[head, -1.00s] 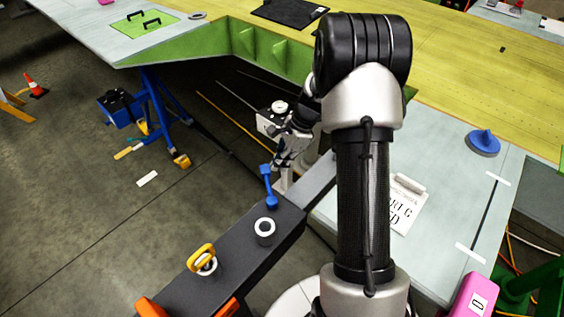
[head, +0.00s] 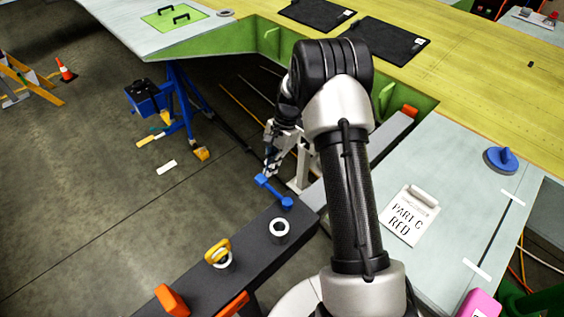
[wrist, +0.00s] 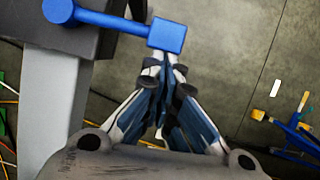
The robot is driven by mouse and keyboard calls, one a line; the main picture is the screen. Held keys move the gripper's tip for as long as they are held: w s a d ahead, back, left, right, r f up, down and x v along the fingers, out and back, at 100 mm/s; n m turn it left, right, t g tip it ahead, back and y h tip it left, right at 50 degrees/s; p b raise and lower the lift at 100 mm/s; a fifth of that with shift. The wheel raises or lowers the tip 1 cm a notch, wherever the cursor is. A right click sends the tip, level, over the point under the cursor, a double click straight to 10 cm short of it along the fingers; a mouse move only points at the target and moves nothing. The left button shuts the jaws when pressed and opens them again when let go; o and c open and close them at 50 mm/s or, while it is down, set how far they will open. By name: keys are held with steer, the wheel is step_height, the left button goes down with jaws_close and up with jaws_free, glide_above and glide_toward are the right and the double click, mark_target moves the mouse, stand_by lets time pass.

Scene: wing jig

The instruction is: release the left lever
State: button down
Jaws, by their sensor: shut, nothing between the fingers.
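A blue lever (head: 272,190) sits at the far end of the dark beam (head: 262,236). It reaches from its round pivot out over the beam's left edge to a block-shaped end. The lever also shows in the wrist view (wrist: 112,20), with its block at the top centre. My gripper (head: 268,173) is at that block, on its outer side. In the wrist view my gripper (wrist: 165,62) has its fingers together just below the block, with nothing between them. The tips look against or very close to it; I cannot tell if they touch.
A white ring (head: 279,230) and a yellow handle (head: 217,252) are on the same beam, with orange pieces (head: 172,299) at its near end. A blue stand (head: 180,108) is at the left. Floor left of the beam is open.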

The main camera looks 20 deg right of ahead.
mark_target(259, 175)
steer(key=a+n, duration=0.2)
steer(key=a+n+g, duration=0.1)
steer(key=a, duration=0.1)
steer(key=shift+s+n+h+p, duration=0.3)
steer(key=shift+h+p, duration=0.1)
steer(key=shift+s+a+n+g+h+p, duration=0.15)
steer(key=shift+s+a+n+g+h, duration=0.2)
steer(key=shift+a+n, duration=0.5)
steer(key=shift+s+a+n+g+h+p, duration=0.15)
steer(key=shift+s+a+n, duration=0.3)
steer(key=shift+a+n, duration=0.35)
steer(key=shift+d, duration=0.1)
